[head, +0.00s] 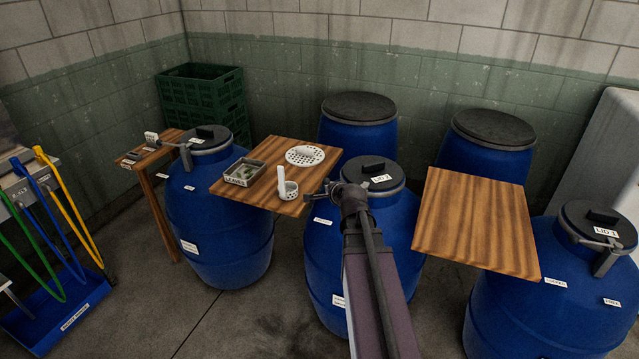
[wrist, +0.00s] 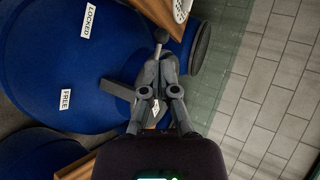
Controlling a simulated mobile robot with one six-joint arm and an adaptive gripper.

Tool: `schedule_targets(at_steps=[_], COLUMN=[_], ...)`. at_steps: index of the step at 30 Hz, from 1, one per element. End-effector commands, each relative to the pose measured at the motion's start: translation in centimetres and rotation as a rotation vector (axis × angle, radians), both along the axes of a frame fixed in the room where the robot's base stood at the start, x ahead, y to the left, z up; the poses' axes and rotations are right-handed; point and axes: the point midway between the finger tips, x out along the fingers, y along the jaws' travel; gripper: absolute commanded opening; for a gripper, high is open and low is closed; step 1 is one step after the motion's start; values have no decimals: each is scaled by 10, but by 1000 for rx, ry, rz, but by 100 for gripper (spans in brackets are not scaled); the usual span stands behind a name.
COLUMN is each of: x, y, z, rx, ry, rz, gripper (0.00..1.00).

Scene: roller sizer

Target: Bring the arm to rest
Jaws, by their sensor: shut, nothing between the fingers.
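My arm reaches up from the bottom of the head view to the middle blue barrel (head: 325,245). My gripper (head: 328,188) is at the left side of that barrel's dark lid (head: 385,185), by the right edge of the middle wooden board. In the wrist view my gripper (wrist: 160,62) has its fingers together with nothing held. A grey lever with a round knob (wrist: 161,36) shows just beyond the fingertips; I cannot tell whether they touch. The barrel's wall carries a LOCKED label (wrist: 91,19) and a FREE label (wrist: 66,99).
The middle board (head: 262,158) holds a LEAVES tray (head: 243,172), a white perforated disc (head: 305,155) and a white handled cup (head: 288,188). Green crates (head: 203,95) stand back left.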

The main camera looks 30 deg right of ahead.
Motion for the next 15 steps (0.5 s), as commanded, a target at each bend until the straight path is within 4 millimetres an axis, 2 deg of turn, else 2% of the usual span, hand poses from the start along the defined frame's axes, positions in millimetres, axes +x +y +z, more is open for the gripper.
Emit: schedule_targets(at_steps=[8, 11, 15], x=[0, 0, -4], y=[3, 12, 39], z=[-1, -4, -15], rx=[-4, -24, -88], ry=[6, 29, 106], rz=[7, 38, 138], gripper=[0, 0, 0])
